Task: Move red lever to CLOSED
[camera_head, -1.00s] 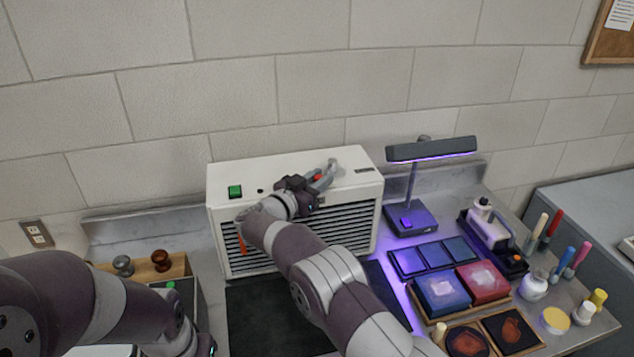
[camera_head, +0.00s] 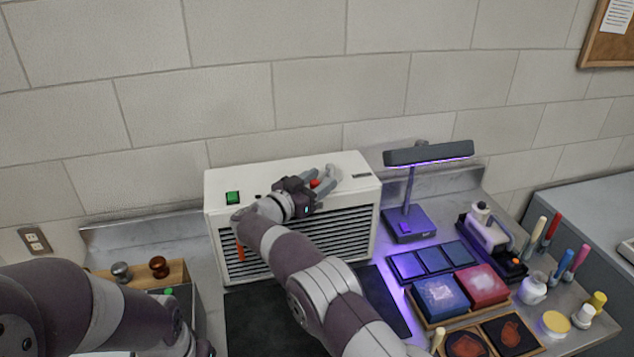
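My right gripper (camera_head: 323,185) reaches over the unit from the front. Its grey fingers are apart, with the red part between or just beside them; contact cannot be made out. The gripper hides the lever's base and any position labels. An orange-red strip (camera_head: 240,250) hangs at the unit's front left. My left arm is at the lower left, its fingers not visible.
A lamp with violet light (camera_head: 408,222) stands close to the unit's right. Trays of coloured blocks (camera_head: 440,298), bottles and pens fill the right side. A dark mat (camera_head: 260,315) lies in front. A wooden rack with knobs (camera_head: 175,270) stands left.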

